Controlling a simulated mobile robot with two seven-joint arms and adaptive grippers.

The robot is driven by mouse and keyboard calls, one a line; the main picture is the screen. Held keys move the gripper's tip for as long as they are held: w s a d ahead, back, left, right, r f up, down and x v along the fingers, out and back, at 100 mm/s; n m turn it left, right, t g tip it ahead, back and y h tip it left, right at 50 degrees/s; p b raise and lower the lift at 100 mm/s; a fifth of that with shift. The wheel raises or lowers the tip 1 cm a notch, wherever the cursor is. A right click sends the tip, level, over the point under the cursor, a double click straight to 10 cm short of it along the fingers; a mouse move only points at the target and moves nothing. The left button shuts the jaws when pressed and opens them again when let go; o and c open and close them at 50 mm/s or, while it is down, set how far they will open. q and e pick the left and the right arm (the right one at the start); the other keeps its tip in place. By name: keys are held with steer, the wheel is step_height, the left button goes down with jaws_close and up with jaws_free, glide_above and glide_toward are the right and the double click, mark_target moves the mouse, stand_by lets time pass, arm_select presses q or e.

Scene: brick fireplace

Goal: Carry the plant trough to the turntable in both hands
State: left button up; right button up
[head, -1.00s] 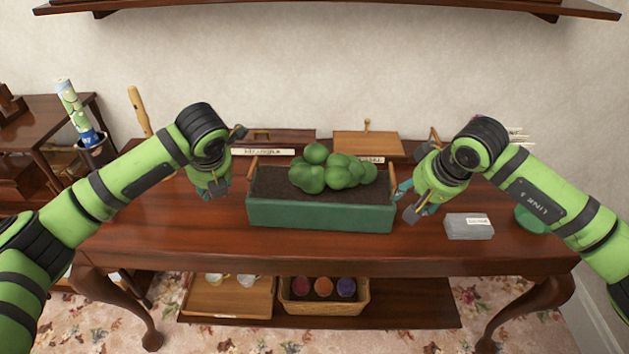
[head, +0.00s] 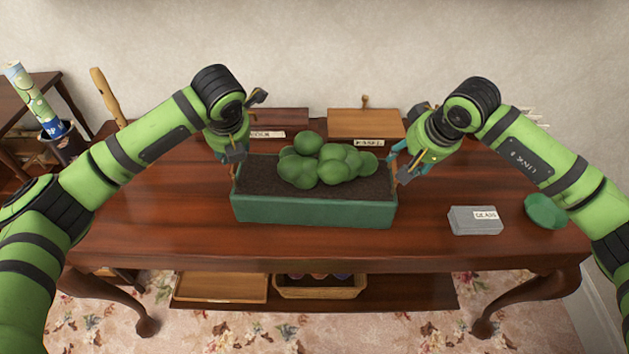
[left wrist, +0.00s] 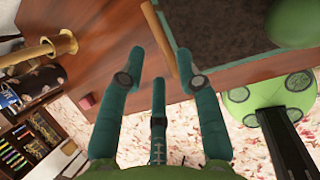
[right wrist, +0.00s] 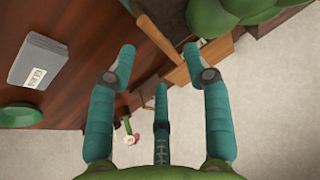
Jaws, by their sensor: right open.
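The plant trough (head: 313,210) is a long green box with dark soil and round green plants (head: 320,165), standing on the wooden table. It has a wooden handle at each end. My left gripper (head: 233,155) is at its left end; in the left wrist view the handle (left wrist: 166,45) lies between the open, spread fingers (left wrist: 160,54). My right gripper (head: 398,170) is at its right end; the right wrist view shows that handle (right wrist: 158,38) between open fingers (right wrist: 158,50). Neither gripper is closed on a handle. I cannot make out a turntable.
A grey labelled block (head: 474,220) and a green dish (head: 546,211) are on the table at right. Wooden boxes (head: 364,124) stand behind the trough. A lower shelf holds a tray (head: 222,288) and a basket (head: 320,290). The table's front strip is clear.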

mark_target(396, 168)
arm_select(q)
steer(key=shift+x, duration=3.15)
arm_select(e)
steer(key=shift+x, duration=3.15)
steer(key=shift+w, duration=0.1)
arm_select(q)
steer(key=c, duration=0.4)
arm_select(e)
steer(key=c, duration=0.4)
arm_select(q)
jaws_close()
arm_select(e)
jaws_close()
arm_select(q)
steer(key=shift+w+r, duration=0.3)
arm_select(e)
steer(key=shift+w+r, duration=0.2)
steer(key=shift+r, duration=0.1)
